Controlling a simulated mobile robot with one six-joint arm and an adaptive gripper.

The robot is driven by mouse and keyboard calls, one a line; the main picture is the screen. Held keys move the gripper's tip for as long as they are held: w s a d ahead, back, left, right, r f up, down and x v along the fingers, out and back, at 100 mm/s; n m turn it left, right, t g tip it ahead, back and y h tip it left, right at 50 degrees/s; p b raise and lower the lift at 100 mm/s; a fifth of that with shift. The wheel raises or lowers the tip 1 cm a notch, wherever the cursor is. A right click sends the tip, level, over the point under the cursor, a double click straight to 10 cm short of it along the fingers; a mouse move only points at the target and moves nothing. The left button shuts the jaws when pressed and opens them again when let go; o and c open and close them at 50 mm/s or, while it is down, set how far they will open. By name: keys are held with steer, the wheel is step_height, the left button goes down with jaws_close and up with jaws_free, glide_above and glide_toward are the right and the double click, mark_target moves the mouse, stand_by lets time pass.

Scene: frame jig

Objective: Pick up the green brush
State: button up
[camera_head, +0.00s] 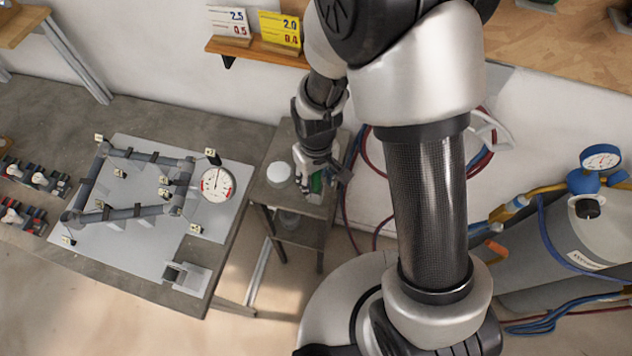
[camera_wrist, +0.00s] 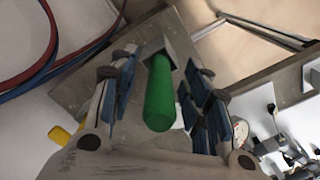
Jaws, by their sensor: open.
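The green brush (camera_wrist: 160,95) is a green cylindrical handle with a grey metallic end in the wrist view. It lies between the two blue-padded fingers of my gripper (camera_wrist: 160,90), with a gap on each side. My gripper is open.
A white round-lidded jar (camera_head: 279,173) stands on the small table, left of my gripper. A large workbench with a frame jig (camera_head: 130,212) and a dial gauge (camera_head: 217,184) is at left. Hoses (camera_head: 364,160) and a gas cylinder (camera_head: 580,240) are at right.

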jaws_close()
stand_by(0.4)
steer(key=shift+r, duration=0.15)
step_height(320, 180, up, 20)
steer(key=p, duration=0.5)
